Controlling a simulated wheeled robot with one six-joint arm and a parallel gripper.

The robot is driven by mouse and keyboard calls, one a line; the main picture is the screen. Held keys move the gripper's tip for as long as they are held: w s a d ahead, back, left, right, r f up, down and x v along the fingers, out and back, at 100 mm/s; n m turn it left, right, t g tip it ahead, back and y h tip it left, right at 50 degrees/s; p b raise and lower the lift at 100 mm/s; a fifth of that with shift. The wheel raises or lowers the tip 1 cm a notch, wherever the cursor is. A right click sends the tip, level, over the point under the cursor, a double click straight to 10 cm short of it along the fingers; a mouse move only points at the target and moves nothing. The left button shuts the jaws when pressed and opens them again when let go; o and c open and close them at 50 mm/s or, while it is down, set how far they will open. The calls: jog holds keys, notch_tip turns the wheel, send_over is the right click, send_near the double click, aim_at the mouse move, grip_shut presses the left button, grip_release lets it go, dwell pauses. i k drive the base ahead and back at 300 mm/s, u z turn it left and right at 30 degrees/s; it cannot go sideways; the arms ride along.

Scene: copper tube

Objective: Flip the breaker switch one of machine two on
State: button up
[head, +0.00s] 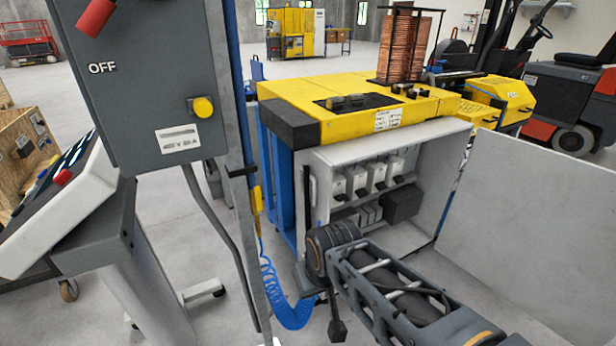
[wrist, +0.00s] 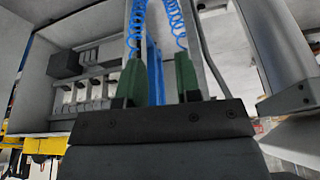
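A row of white breakers with black levers (head: 366,178) sits inside the open grey cabinet (head: 415,150) under the yellow machine top, in the head view. The breakers also show upside down in the wrist view (wrist: 97,88), left of the fingers. I cannot tell which lever is switch one, or its position. My gripper (wrist: 158,78) has two green fingers spread apart with nothing between them. It is off to the side of the breakers, not touching them. In the head view my wrist is in front of the cabinet's lower left, and the fingers cannot be made out.
The open cabinet door (head: 530,195) stands at the right. A grey control box (head: 135,85) marked OFF and its post are at the left. A coiled blue hose (head: 285,300) hangs beside the cabinet. A forklift (head: 570,95) is behind at the right.

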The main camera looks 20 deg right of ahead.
aim_at(341, 198)
jog(key=k, duration=1)
jog(key=z, duration=1.15)
jog(key=i, duration=0.95)
jog(key=u, duration=0.55)
jog(key=i, duration=0.6)
jog(key=u, duration=0.6)
